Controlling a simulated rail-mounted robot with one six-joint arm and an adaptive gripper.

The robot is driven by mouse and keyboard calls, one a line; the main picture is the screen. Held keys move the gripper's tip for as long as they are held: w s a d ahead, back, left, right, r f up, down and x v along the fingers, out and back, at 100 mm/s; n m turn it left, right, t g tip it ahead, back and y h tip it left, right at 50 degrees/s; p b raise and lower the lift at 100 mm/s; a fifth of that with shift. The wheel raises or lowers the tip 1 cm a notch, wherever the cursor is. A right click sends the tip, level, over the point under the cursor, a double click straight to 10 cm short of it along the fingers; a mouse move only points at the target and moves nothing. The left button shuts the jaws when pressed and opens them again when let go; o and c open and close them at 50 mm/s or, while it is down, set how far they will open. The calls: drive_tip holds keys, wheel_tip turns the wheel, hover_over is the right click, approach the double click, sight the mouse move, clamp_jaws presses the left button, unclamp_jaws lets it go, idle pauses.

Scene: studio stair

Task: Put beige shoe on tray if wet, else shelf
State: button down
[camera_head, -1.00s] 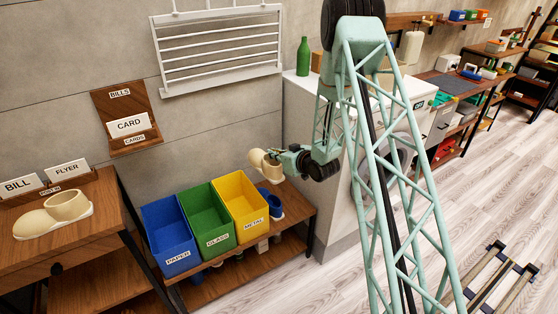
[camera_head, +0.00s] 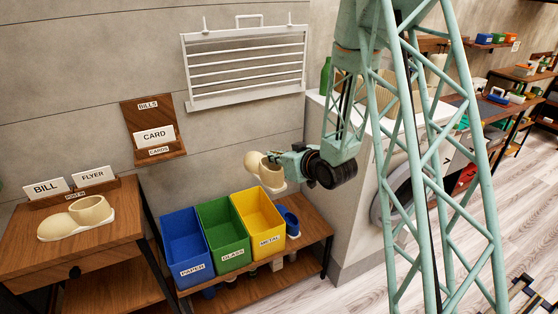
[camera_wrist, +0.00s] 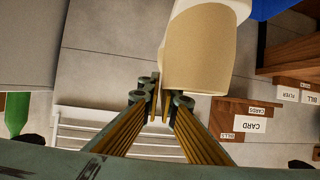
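A beige shoe with a white sole (camera_head: 266,171) is held in the air above the back of the yellow bin. It also fills the upper middle of the wrist view (camera_wrist: 203,50). My gripper (camera_head: 284,170) is closed on the shoe's edge; its fingertips also show in the wrist view (camera_wrist: 160,104). No drops or wet sheen can be made out on the held shoe. A second beige footwear piece (camera_head: 78,216) rests on the wooden desk at left. I cannot make out a tray for shoes.
Blue (camera_head: 186,249), green (camera_head: 222,236) and yellow (camera_head: 259,226) bins stand on a low wooden bench (camera_head: 318,226), with a blue shoe (camera_head: 291,221) beside them. A white slatted rack (camera_head: 246,66) and a card holder (camera_head: 148,110) hang on the wall.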

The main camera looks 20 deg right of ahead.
drive_tip(key=s+a+r, duration=0.3)
drive_tip(key=s+r, duration=0.1)
drive_tip(key=shift+s+a+r, duration=0.25)
drive_tip(key=shift+s, duration=0.1)
drive_tip(key=shift+a, duration=0.1)
